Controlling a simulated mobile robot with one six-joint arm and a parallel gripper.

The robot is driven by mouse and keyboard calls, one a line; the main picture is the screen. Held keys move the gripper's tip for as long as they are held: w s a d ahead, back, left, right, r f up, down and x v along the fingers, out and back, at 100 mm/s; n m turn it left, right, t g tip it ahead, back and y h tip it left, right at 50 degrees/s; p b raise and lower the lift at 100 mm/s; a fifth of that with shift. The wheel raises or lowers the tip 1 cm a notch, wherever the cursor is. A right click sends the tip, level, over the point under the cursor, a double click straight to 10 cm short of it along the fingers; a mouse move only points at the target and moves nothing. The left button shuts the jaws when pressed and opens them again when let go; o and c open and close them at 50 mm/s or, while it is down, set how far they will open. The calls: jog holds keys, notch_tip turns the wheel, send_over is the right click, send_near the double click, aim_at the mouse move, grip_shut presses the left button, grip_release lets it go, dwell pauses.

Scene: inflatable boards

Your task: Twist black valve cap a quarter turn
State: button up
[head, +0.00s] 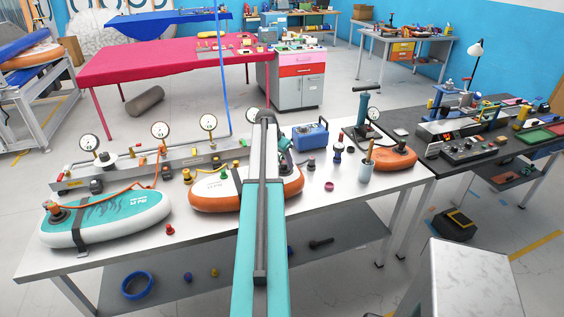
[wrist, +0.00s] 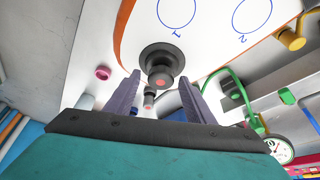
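The black valve cap (wrist: 161,68) is round and stepped, with a red dot at its centre, and sits on a white board (wrist: 205,22) with an orange stripe and blue circles marked 1 and 2. In the wrist view my gripper (wrist: 159,80) is open, one grey-purple finger on each side of the cap. No finger visibly touches the cap; how deep it lies between them is unclear. In the head view my arm crosses the orange-edged white board (head: 213,197). The cap cannot be made out there, and my gripper is largely hidden behind the arm.
A teal board (head: 118,215) lies left on the white bench (head: 330,205), an orange one (head: 394,159) right. A pump (head: 363,110), a blue toolbox (head: 310,136) and a cup (head: 366,172) stand right of my arm. A gauge rail (head: 130,165) runs behind the boards.

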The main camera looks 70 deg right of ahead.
jog(key=c, duration=0.9)
jog(key=m, duration=0.2)
jog(key=m+g+b, duration=0.1)
jog(key=shift+w+d+m+y, duration=0.2)
jog(key=shift+m+y, duration=0.1)
jog(key=shift+m, duration=0.1)
jog(key=shift+a+m+g+y, duration=0.15)
jog(key=shift+m+g+y, duration=0.15)
jog(key=shift+m, duration=0.3)
jog(key=shift+d+m+g+y+b, duration=0.25)
jog(key=shift+m+b, duration=0.3)
jog(key=shift+m, duration=0.65)
jog(key=shift+w+m+g+y, duration=0.1)
jog(key=shift+m+g+y, duration=0.3)
jog(key=shift+m, duration=0.9)
jog(key=shift+a, duration=0.1)
